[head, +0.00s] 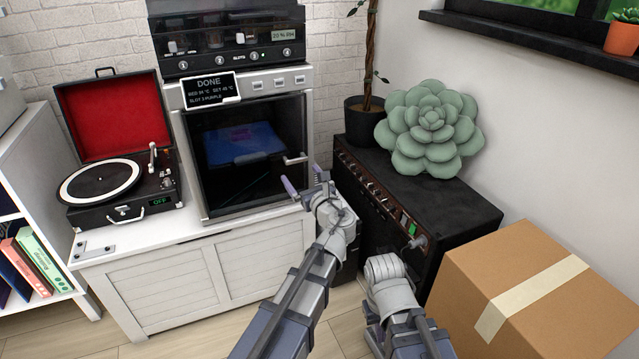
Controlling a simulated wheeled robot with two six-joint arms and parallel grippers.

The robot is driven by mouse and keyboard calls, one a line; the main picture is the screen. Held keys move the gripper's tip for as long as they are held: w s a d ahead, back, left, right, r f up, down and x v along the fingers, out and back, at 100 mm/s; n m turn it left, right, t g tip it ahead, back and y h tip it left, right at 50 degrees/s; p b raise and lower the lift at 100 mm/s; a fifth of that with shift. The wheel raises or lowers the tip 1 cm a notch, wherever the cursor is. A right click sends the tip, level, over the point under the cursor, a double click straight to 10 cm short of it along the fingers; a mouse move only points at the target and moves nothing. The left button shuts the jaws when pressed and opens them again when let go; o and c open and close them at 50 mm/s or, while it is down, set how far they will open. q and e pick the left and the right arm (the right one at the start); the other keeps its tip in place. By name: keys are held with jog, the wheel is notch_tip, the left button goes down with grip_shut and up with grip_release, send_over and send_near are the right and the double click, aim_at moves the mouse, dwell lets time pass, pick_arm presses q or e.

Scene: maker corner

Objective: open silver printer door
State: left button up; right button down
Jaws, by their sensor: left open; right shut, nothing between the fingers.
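The silver printer (248,82) stands on the white cabinet at the back. Its dark glass door (223,185) looks shut, with a blue plate (242,143) visible inside. The silver door handle (295,160) sticks out at the door's right side. My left gripper (303,177) is open and empty, just below and in front of the handle in the picture. Its fingers are spread and look apart from the handle. My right arm ends at a pale wrist (385,268) in front of the black amplifier.
A record player (120,184) with a raised red lid stands left of the printer on the white cabinet (170,299). A black amplifier (455,200) bearing a green succulent cushion (430,125) and a cardboard box (560,300) crowd the right. Bare floor shows below the cabinet.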

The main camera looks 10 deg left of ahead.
aim_at(297, 161)
pick_arm(q)
jog(key=shift+m+t, duration=0.3)
jog(key=shift+m, duration=0.4)
jog(key=shift+w+d+f+x, duration=0.15)
jog(key=shift+d+x, duration=0.1)
jog(key=shift+x, duration=1.05)
jog(key=shift+w+d+x, duration=0.15)
jog(key=shift+d+x, duration=0.05)
jog(key=shift+x, duration=1.1)
jog(key=shift+w+d+f+x, duration=0.15)
jog(key=shift+d+x, duration=0.1)
jog(key=shift+x, duration=1.05)
jog(key=shift+c, duration=0.4)
grip_shut()
